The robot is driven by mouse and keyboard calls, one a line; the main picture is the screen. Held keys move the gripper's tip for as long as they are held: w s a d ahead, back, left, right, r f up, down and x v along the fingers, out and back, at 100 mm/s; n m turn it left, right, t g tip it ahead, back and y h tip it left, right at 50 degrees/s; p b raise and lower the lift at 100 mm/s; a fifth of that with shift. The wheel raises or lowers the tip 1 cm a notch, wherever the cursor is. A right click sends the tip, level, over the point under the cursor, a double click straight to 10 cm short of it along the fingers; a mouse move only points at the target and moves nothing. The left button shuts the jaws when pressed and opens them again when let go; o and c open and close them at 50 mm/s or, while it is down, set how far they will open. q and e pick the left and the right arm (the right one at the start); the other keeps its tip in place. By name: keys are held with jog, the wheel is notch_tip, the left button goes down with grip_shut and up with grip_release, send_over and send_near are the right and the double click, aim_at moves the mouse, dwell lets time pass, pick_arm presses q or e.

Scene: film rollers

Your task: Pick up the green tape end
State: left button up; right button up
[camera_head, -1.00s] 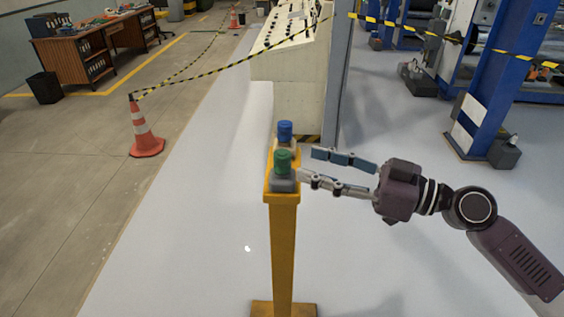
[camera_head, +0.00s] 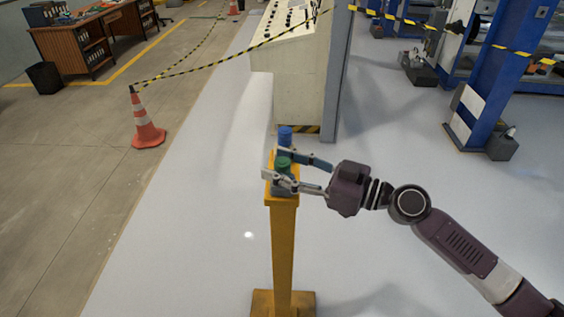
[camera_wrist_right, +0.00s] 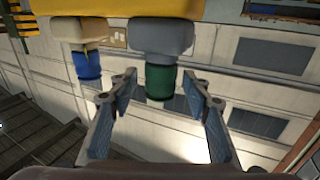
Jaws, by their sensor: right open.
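The green tape end (camera_head: 283,163) is a short green cylinder on a grey base, on top of a yellow post (camera_head: 283,245). In the head view my right gripper (camera_head: 272,164) reaches in from the right, one finger on the far side of the green piece and one on the near side, partly hiding it. In the right wrist view the green piece (camera_wrist_right: 160,82) lies between the two open fingers, with a gap on each side. A blue tape end (camera_head: 285,134) stands just behind it on the post. My left gripper does not show.
A control console (camera_head: 296,70) and a grey pillar stand behind the post. An orange cone (camera_head: 147,125) with striped tape is at the left. A blue machine column (camera_head: 490,70) is at the right. The floor around the post is clear.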

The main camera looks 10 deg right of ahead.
aim_at(282, 161)
grip_shut()
dwell(0.3)
jog(key=shift+r, duration=0.2)
notch_tip(282, 161, up, 20)
jog(key=shift+f+b, duration=0.15)
jog(key=shift+b, duration=0.15)
dwell(0.4)
